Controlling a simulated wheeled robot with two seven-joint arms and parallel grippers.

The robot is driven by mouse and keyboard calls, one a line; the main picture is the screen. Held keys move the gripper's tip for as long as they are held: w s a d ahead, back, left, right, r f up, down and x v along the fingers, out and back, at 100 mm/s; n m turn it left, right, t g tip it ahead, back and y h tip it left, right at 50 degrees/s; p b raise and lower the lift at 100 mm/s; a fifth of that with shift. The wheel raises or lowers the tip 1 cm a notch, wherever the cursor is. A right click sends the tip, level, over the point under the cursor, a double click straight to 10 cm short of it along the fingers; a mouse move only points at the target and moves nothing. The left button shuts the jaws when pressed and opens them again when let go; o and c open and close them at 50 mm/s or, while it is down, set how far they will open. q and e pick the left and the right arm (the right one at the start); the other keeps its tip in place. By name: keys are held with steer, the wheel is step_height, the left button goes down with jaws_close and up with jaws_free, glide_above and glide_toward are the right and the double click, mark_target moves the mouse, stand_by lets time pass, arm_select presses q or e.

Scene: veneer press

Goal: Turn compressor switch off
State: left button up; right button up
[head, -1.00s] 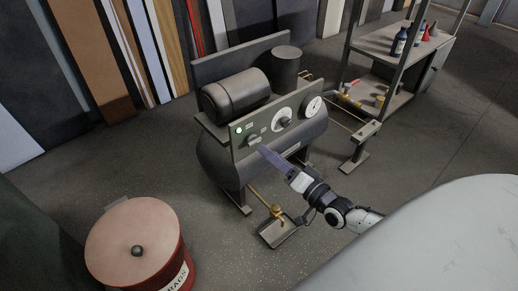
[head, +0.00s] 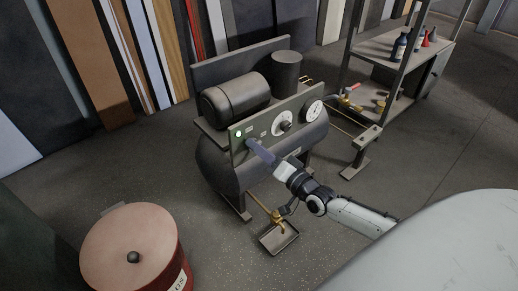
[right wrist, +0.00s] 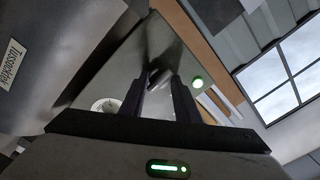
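The compressor (head: 218,163) stands on the floor in the middle of the head view, with a grey-green control panel (head: 300,115) on its front. A green lamp (head: 239,134) is lit at the panel's left end and also shows in the right wrist view (right wrist: 197,82). The switch, a dark knob (right wrist: 157,76), shows between and just beyond my right fingertips; in the head view the fingers mostly cover it. My right gripper (head: 253,147) is at the panel, its fingers apart on either side of the knob. I cannot tell whether they touch it. My left gripper is out of view.
A round dial (head: 282,123) and a gauge (head: 314,111) sit right of the switch. A brass valve (head: 277,217) and drip tray (head: 279,238) are below. A red drum (head: 130,250) stands front left, a shelf (head: 385,45) at back right. Floor between is open.

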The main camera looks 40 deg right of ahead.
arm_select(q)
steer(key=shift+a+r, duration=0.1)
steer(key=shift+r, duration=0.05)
arm_select(e)
steer(key=shift+r, duration=0.1)
steer(key=n+p, duration=0.6)
steer(key=n, duration=1)
steer(key=shift+n, duration=0.3)
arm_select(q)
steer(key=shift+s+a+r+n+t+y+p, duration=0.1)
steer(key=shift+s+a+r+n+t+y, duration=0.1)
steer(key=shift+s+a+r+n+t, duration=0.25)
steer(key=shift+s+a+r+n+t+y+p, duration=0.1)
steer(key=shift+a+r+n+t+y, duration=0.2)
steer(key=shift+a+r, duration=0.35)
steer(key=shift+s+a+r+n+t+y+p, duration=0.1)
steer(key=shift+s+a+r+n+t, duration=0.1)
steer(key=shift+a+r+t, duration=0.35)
arm_select(e)
steer(key=shift+n, duration=0.8)
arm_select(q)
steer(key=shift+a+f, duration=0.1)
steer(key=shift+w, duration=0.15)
arm_select(e)
steer(key=o, duration=1)
steer(key=shift+o, duration=0.2)
